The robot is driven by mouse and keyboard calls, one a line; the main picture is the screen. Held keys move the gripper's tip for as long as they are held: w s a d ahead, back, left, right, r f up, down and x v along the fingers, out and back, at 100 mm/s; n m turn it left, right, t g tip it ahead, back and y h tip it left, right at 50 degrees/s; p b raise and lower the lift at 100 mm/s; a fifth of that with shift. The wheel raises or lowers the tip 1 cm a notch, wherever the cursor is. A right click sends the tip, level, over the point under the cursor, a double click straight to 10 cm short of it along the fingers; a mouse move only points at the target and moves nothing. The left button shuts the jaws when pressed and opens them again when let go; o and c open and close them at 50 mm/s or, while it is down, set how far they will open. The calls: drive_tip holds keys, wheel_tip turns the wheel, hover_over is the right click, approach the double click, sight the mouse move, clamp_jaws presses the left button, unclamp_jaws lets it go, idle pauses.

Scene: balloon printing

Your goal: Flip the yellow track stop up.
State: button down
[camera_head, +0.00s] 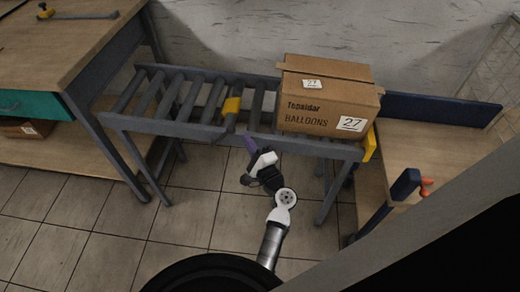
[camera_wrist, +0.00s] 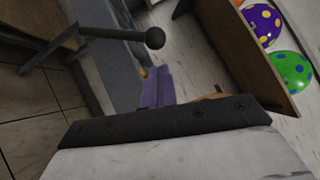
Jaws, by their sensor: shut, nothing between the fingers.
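A yellow track stop (camera_head: 231,106) sits among the rollers near the middle of the grey roller track (camera_head: 178,128) in the head view. A second yellow piece (camera_head: 369,144) shows at the track's right end, beside the box. My gripper (camera_head: 249,142) is at the track's front edge, just below and right of the middle yellow stop. Its purple fingers are shut and hold nothing. In the wrist view, the purple fingers (camera_wrist: 155,88) show beyond the dark gripper body, with a small yellow patch (camera_wrist: 144,72) just past them. Contact with the stop cannot be told.
A cardboard balloon box (camera_head: 325,100) stands on the right part of the track. A wooden table (camera_head: 60,45) is at left, and a wooden surface with a blue edge (camera_head: 435,160) at right. The wrist view shows a dark knobbed bar (camera_wrist: 120,35) and spotted balloons (camera_wrist: 290,68).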

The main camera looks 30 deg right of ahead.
drive_tip(key=shift+w+a+r, duration=0.3)
drive_tip(key=shift+w+a, duration=0.3)
drive_tip(key=shift+a, duration=0.1)
drive_tip(key=shift+r, duration=0.1)
